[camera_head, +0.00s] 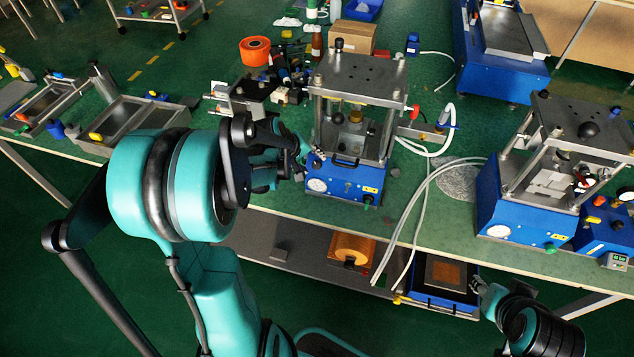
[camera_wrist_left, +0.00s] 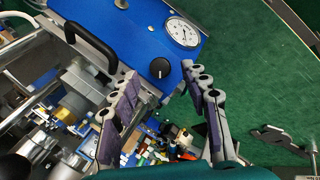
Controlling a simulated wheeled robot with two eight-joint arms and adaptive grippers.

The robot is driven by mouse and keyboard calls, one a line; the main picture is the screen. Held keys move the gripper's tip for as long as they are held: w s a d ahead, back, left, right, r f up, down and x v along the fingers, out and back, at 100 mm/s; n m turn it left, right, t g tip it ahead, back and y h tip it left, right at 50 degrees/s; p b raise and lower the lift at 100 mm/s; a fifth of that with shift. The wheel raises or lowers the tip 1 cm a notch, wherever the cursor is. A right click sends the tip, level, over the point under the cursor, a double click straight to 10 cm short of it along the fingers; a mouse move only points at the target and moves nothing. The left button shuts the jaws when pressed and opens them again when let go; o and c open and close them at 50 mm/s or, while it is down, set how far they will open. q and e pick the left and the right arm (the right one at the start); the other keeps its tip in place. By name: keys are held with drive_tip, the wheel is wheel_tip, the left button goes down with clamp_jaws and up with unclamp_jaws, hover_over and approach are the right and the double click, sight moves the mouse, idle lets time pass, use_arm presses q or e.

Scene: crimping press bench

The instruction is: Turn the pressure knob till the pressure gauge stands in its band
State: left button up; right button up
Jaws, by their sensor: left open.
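The press (camera_head: 345,185) has a blue base at the middle of the bench in the head view. Its round white pressure gauge (camera_head: 317,185) is on the base's left; the gauge also shows in the left wrist view (camera_wrist_left: 183,31). The needle and band are too small to read. The black pressure knob (camera_wrist_left: 159,68) with a white mark sits on the blue panel near the gauge. My left gripper (camera_wrist_left: 163,80) is open, its fingers spread with the knob between and just beyond the tips, apparently not touching. My right gripper (camera_head: 482,291) is low at the right, its jaws unclear.
A black handle (camera_wrist_left: 92,42) and metal posts stand close to my left fingers. A second press (camera_head: 530,210) is at the right. White hoses (camera_head: 425,200) run between the presses. Metal trays (camera_head: 125,120) lie at the left of the bench.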

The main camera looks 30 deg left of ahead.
sight(316, 164)
use_arm(q)
drive_tip(key=p+v, duration=0.1)
drive_tip(key=v, duration=0.1)
drive_tip(key=shift+s+r, duration=0.15)
drive_tip(key=shift+r, duration=0.1)
drive_tip(key=w+f+m+p, duration=0.1)
drive_tip(key=m, duration=0.1)
drive_tip(key=w+f+m+g+y+p, duration=0.1)
drive_tip(key=m, duration=0.2)
drive_tip(key=w+f+m+y+p, duration=0.1)
drive_tip(key=m+p, duration=0.1)
drive_tip(key=m, duration=0.1)
drive_tip(key=shift+d+f+g, duration=0.35)
drive_tip(key=shift+g, duration=0.05)
drive_tip(key=shift+w+f, duration=0.35)
drive_tip(key=shift+f, duration=0.3)
clamp_jaws()
